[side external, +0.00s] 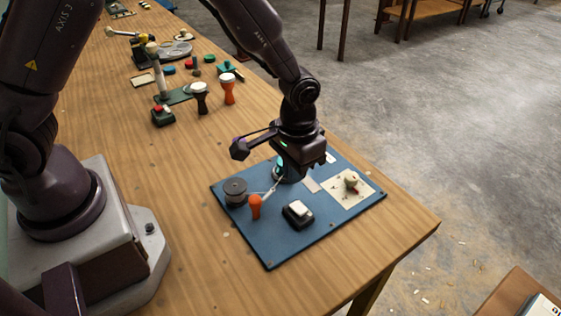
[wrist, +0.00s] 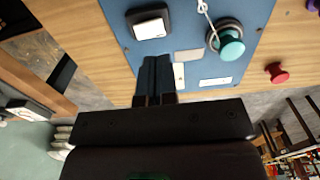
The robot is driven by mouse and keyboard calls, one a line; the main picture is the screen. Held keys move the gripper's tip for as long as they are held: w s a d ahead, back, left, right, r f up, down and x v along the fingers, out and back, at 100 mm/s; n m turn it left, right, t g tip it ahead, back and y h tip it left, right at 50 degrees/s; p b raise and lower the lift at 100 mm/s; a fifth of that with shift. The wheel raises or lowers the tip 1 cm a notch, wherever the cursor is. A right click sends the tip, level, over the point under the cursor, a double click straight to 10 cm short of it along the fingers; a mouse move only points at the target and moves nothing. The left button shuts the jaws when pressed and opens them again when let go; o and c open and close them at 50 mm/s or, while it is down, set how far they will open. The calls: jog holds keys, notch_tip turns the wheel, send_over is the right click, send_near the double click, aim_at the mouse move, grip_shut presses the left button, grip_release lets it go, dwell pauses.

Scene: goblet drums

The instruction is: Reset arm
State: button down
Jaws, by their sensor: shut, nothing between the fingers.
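My gripper (side external: 287,176) is above the far part of a blue board (side external: 272,252) near the table's front right end. In the wrist view its fingers (wrist: 156,64) are together and empty, with the blue board (wrist: 190,20) behind them. Two goblet drums with white tops, one black (side external: 200,100) and one orange (side external: 228,92), stand upright on the table, well apart from my gripper.
The board carries a dark spool (side external: 235,190), an orange handle (side external: 255,206), a black-and-white switch (side external: 298,212) and a white plate with a knob (side external: 351,181). Several small items stand farther back. Bare wood (side external: 170,190) lies left of the board.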

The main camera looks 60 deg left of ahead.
jog(key=shift+s, duration=0.2)
jog(key=s+a+r+t, duration=0.2)
jog(key=s+a+r, duration=0.3)
jog(key=s+r, duration=0.3)
jog(key=s+a+r+t, duration=0.3)
jog(key=s+a+r, duration=0.2)
jog(key=r, duration=1.1)
jog(key=s, duration=0.3)
jog(key=shift+s+r+t, duration=0.15)
jog(key=shift+s+t, duration=0.1)
jog(key=shift+t, duration=0.05)
